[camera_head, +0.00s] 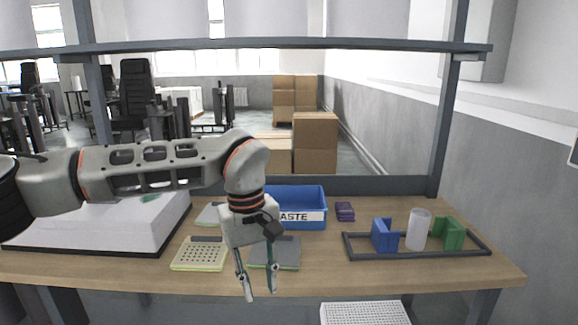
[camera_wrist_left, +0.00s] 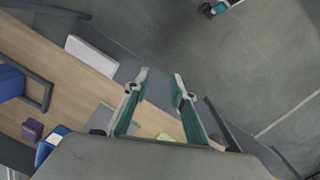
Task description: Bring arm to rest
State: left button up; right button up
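My left arm (camera_head: 160,168) reaches in from the left over the workbench and bends down at the wrist. My left gripper (camera_head: 260,295) points down at the bench's front edge, its two fingers apart with nothing between them. The left wrist view also shows the open fingers (camera_wrist_left: 161,76), with grey floor beyond the tips.
On the wooden bench (camera_head: 330,275) are a blue waste bin (camera_head: 300,198), a yellowish perforated plate (camera_head: 199,256), a grey plate (camera_head: 287,254) and a purple item (camera_head: 345,211). A dark frame (camera_head: 420,256) holds blue and green holders and a pale cylinder. A white crate (camera_head: 365,313) sits below.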

pick_arm(q)
jog(key=s+d+f+g+h, duration=0.3)
jog(key=s+d+f, duration=0.2)
jog(key=d, duration=0.3)
jog(key=s+d+r+n+g+h, duration=0.45)
jog(key=s+d+n+h, duration=0.35)
jog(key=s+d+h, duration=0.5)
jog(key=w+a+r+n+t+h, duration=0.1)
jog(key=w+a+n+t+h, duration=0.15)
jog(key=w+n+t, duration=0.7)
jog(key=w+a+r+n+t+h, duration=0.1)
jog(key=w+n+t+h, duration=0.3)
jog(key=n, duration=1)
jog(key=w+a+f+n+t+y, duration=0.2)
jog(key=a+f+n+t+y, duration=1.1)
jog(key=n, duration=0.5)
jog(key=s+a+f+n+g+y, duration=0.2)
jog(key=s+a+f+n, duration=0.2)
jog(key=f, duration=0.5)
jog(key=s+a+f+n+g+y, duration=0.3)
jog(key=s+a+f+n, duration=0.2)
jog(key=s+a+f, duration=0.2)
jog(key=s+a+f+n+g+y, duration=0.2)
jog(key=s+a+f+n+g, duration=0.1)
jog(key=a+f, duration=0.5)
notch_tip(320, 180, down, 4)
jog(key=s+n, duration=0.1)
jog(key=s, duration=0.1)
jog(key=shift+s+n+y, duration=0.35)
jog(key=shift+s, duration=0.05)
